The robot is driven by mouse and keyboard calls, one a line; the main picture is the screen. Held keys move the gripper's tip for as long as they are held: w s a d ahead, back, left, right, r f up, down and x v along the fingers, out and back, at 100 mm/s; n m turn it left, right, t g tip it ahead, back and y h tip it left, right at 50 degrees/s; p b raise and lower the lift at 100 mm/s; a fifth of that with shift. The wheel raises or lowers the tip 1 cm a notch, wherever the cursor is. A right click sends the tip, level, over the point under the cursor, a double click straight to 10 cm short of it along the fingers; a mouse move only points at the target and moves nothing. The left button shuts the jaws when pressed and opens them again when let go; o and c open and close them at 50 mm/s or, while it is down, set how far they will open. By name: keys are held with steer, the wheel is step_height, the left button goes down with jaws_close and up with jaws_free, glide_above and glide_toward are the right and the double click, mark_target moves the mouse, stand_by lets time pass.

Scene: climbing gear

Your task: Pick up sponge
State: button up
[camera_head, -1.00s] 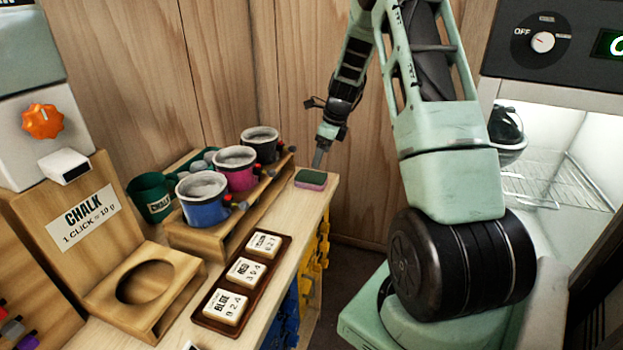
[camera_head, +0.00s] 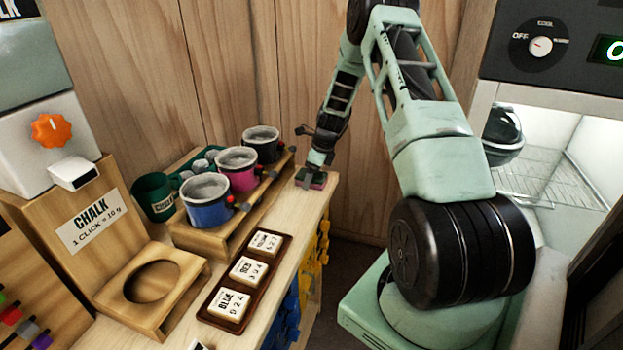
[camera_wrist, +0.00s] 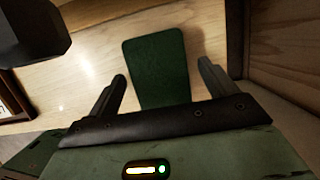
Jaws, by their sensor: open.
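The sponge (camera_head: 318,183) lies near the far right corner of the wooden bench top, mostly hidden by my gripper in the head view. In the wrist view the dark green top of the sponge (camera_wrist: 158,70) lies flat on the wood. My gripper (camera_head: 309,180) is right above the sponge, pointing down. In the wrist view my gripper (camera_wrist: 162,82) is open, with one finger on each side of the near end of the sponge and visible gaps to both. I cannot tell how high the fingertips are above the bench.
A wooden rack (camera_head: 225,235) with blue, pink and black chalk pots stands left of the sponge. A brown tray (camera_head: 283,258) with labelled white blocks lies nearer. A wooden wall (camera_head: 235,60) rises behind. The bench (camera_head: 312,215) is bare just in front of the sponge.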

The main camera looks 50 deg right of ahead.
steer(key=shift+f, duration=0.25)
stand_by(0.4)
steer(key=c, duration=1.1)
steer(key=shift+r, duration=0.15)
steer(key=shift+c, duration=0.2)
steer(key=shift+r, duration=0.15)
steer(key=shift+s+d+r+b, duration=0.1)
steer(key=shift+s+r+b, duration=0.05)
steer(key=shift+b, duration=0.35)
step_height(320, 180, up, 6)
steer(key=shift+r+b, duration=0.1)
steer(key=shift+b, duration=0.85)
steer(key=s+d+b, duration=0.2)
steer(key=s+d, duration=0.1)
steer(key=s, duration=0.6)
steer(key=s+d+b, duration=0.3)
steer(key=s+d, duration=0.1)
steer(key=s, duration=0.5)
steer(key=shift+s+d+r, duration=0.15)
steer(key=shift+d+r, duration=0.05)
steer(key=shift+d, duration=0.05)
